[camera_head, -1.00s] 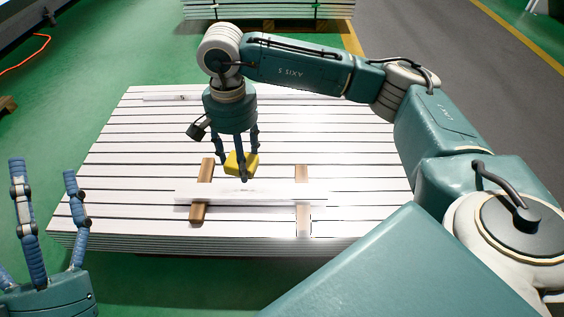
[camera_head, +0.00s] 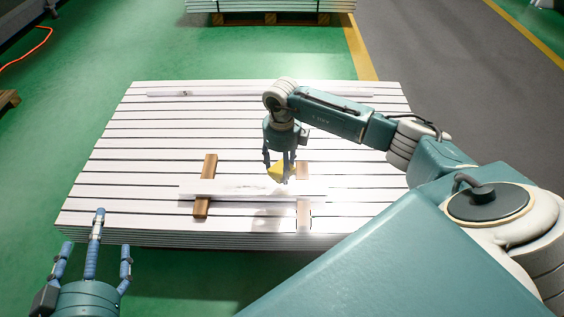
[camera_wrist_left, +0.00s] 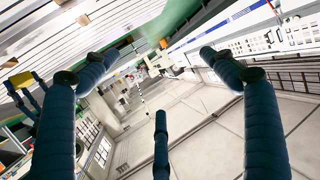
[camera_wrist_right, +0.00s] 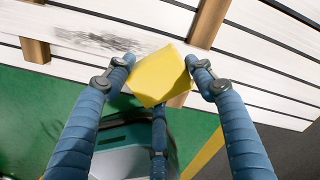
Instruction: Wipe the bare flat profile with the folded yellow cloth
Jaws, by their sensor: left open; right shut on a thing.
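The bare flat profile (camera_head: 225,189) is a white bar lying across two wooden blocks (camera_head: 205,187) on the pallet stack. Dark smudges mark its top, and they also show in the right wrist view (camera_wrist_right: 98,40). My right gripper (camera_head: 280,170) is shut on the folded yellow cloth (camera_head: 275,172), over the right half of the profile. The right wrist view shows the cloth (camera_wrist_right: 160,76) pinched between the fingers. I cannot tell whether the cloth touches the profile. My left gripper (camera_head: 96,248) is open and empty, low at the left, clear of the stack.
A second long white profile (camera_head: 260,92) lies along the far edge of the slatted white stack (camera_head: 130,143). Another stack (camera_head: 270,7) stands behind. Green floor surrounds the stack, with a yellow line and grey floor at the right.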

